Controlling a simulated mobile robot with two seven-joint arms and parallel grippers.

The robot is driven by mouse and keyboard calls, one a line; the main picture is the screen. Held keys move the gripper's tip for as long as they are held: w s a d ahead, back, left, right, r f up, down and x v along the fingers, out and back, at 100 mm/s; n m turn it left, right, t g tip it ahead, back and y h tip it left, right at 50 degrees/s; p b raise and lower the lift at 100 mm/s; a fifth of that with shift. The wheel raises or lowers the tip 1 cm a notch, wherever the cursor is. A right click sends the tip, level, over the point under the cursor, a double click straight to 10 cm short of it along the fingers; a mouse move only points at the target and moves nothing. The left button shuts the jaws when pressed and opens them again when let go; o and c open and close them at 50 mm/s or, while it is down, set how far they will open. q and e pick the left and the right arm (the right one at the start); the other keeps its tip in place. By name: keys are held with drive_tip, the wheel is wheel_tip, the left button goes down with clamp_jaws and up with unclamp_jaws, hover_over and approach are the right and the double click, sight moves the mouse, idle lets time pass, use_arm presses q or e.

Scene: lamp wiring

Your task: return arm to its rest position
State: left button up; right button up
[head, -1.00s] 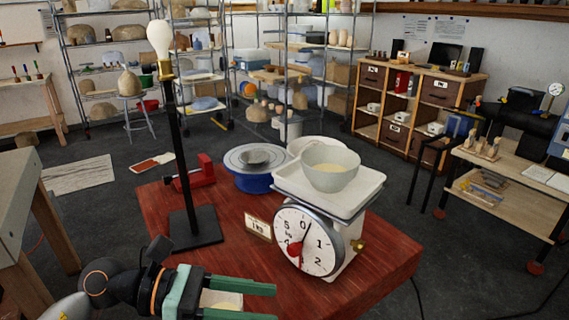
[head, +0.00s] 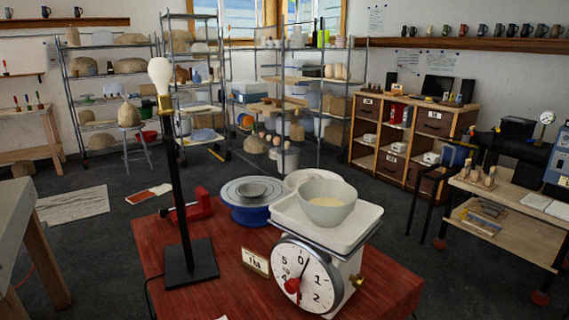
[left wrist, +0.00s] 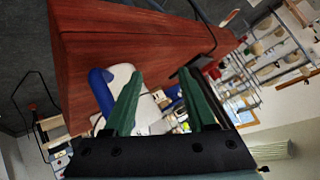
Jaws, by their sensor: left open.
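My left gripper (left wrist: 160,73) shows in the left wrist view with its two green fingers apart and nothing held between them. It is outside the head view. The wrist view is strongly tilted, with the red table (left wrist: 130,45) across its top. In the head view a lamp stand with a black post (head: 182,205) and square base stands upright on the red table (head: 220,298). A white bulb (head: 160,75) sits on top of the post. My right gripper is in neither view.
A dial scale (head: 303,277) carries a bowl (head: 327,203) on its tray. A blue turntable (head: 250,212), a red tool (head: 196,206) and a small sign (head: 255,261) share the table. Wire shelves (head: 190,80), a wooden cabinet (head: 410,140) and a workbench (head: 515,205) stand beyond.

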use_arm(q)
drive_tip(key=s+d+f+n+g+h, duration=0.25)
drive_tip(key=s+f+g, duration=0.5)
drive_tip(key=s, duration=0.65)
drive_tip(key=w+d+f+t, duration=0.1)
drive_tip(key=w+f+t, duration=0.1)
drive_tip(key=f, duration=0.3)
drive_tip(key=w+d+f+t, duration=0.2)
drive_tip(key=f+t, duration=0.2)
drive_tip(key=f, duration=0.1)
drive_tip(key=shift+w+d+f+n+h+p, duration=0.2)
drive_tip(key=shift+w+d+n+h+p, duration=0.15)
drive_tip(key=shift+h+p, duration=0.1)
